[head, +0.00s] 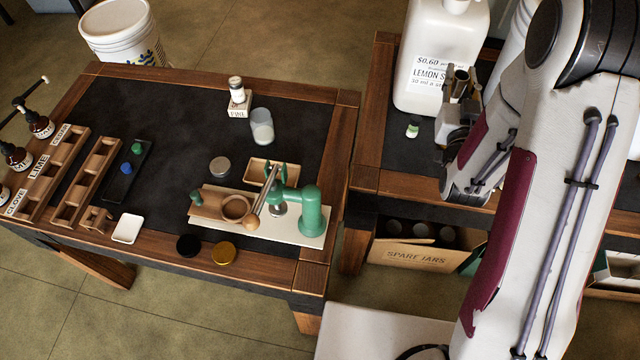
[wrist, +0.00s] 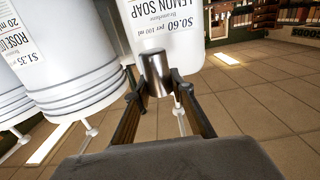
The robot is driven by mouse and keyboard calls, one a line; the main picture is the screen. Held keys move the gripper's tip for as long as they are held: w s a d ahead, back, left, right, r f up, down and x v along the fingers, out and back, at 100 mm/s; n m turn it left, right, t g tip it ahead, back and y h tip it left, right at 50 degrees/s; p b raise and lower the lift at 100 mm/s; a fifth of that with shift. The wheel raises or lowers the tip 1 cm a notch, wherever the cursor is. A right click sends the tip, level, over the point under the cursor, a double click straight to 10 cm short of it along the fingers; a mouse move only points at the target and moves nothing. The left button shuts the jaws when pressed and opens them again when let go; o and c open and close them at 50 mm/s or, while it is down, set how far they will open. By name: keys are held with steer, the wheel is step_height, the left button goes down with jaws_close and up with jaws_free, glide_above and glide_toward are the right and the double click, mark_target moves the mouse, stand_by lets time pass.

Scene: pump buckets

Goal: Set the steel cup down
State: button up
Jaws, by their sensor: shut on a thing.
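The steel cup (wrist: 155,76) is a small grey metal cylinder between my gripper's (wrist: 158,92) two fingers in the wrist view. My gripper is shut on it. In the head view, my gripper (head: 458,92) holds the cup (head: 461,77) up over the right-hand table, in front of the white lemon soap jug (head: 426,70). In the wrist view, the jug (wrist: 182,42) is just behind the cup. I cannot tell whether they touch. The cup's base is partly hidden by the gripper.
A small bottle with a green label (head: 413,128) stands on the dark table top left of my gripper. White buckets (wrist: 75,75) are close on the left in the wrist view. The left table (head: 180,110) holds a green press (head: 312,210), a glass jar (head: 262,127) and wooden racks.

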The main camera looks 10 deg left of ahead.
steer(key=s+a+f+n+g+y, duration=0.1)
steer(key=a+f+n+g+y, duration=0.1)
steer(key=a+f+n+y, duration=0.3)
steer(key=s+a+f+n+g+y, duration=0.1)
steer(key=a+y, duration=0.2)
steer(key=a, duration=0.4)
steer(key=s+a+f+n+g+y, duration=0.1)
steer(key=a+f+n+g+y, duration=0.15)
steer(key=a+f+y, duration=0.35)
steer(key=s+a+n+g+y, duration=0.2)
steer(key=s+a+n+g, duration=0.2)
steer(key=s+g, duration=0.2)
steer(key=s+a+n+g+y, duration=0.2)
steer(key=s+a+n+g, duration=0.3)
steer(key=s, duration=0.4)
steer(key=shift+s+r+g, duration=0.15)
steer(key=shift+r+g, duration=0.1)
steer(key=shift+g, duration=0.5)
steer(key=shift+n, duration=0.25)
steer(key=shift+f, duration=2.9)
steer(key=shift+f, duration=0.1)
steer(key=shift+f, duration=1.8)
